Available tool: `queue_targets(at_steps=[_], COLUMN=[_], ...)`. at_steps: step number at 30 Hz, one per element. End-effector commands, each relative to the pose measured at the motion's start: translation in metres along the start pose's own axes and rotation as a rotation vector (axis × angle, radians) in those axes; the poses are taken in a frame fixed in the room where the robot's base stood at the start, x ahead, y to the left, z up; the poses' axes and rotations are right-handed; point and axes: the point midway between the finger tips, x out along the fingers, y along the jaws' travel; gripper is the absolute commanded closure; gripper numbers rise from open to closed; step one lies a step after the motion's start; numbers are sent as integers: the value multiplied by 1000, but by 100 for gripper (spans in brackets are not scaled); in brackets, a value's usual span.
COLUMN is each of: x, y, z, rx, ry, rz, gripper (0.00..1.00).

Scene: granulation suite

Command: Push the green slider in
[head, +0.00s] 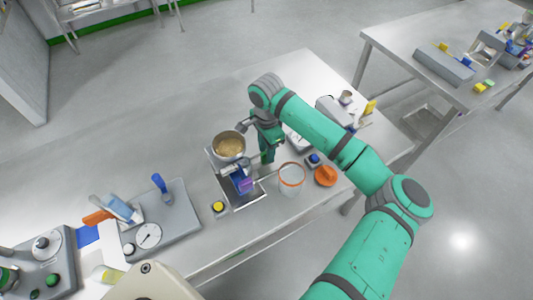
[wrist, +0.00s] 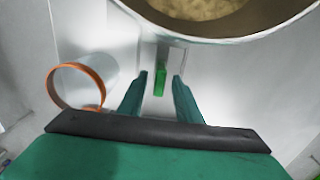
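The green slider (wrist: 160,81) is a small upright bright-green piece in the wrist view, on the pale front below the rim of a metal bowl of tan granules (wrist: 205,12). My gripper (wrist: 160,77) points toward it with its two teal fingers apart. The slider shows in the gap between the fingertips; I cannot tell whether either finger touches it. In the head view my gripper (head: 267,153) is just right of the bowl (head: 229,148), and I cannot make out the slider there.
An orange-rimmed clear beaker (head: 291,180) stands close to my gripper. An orange item (head: 326,176) and a blue-topped button box (head: 313,160) lie further right. A yellow button (head: 218,208) and a grey gauge station (head: 165,218) are to the left. Bare bench lies behind the bowl.

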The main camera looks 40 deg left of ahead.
Motion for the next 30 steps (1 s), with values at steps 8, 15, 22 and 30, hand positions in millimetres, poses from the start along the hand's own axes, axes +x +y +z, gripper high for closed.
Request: queue_targets(at_steps=[8, 15, 22, 30], x=[23, 25, 25, 25], y=[0, 0, 0, -1], z=[0, 0, 0, 8], rx=[0, 1, 1, -1], ry=[1, 1, 1, -2], rz=[-1, -1, -1, -1], gripper=[69, 69, 100, 100])
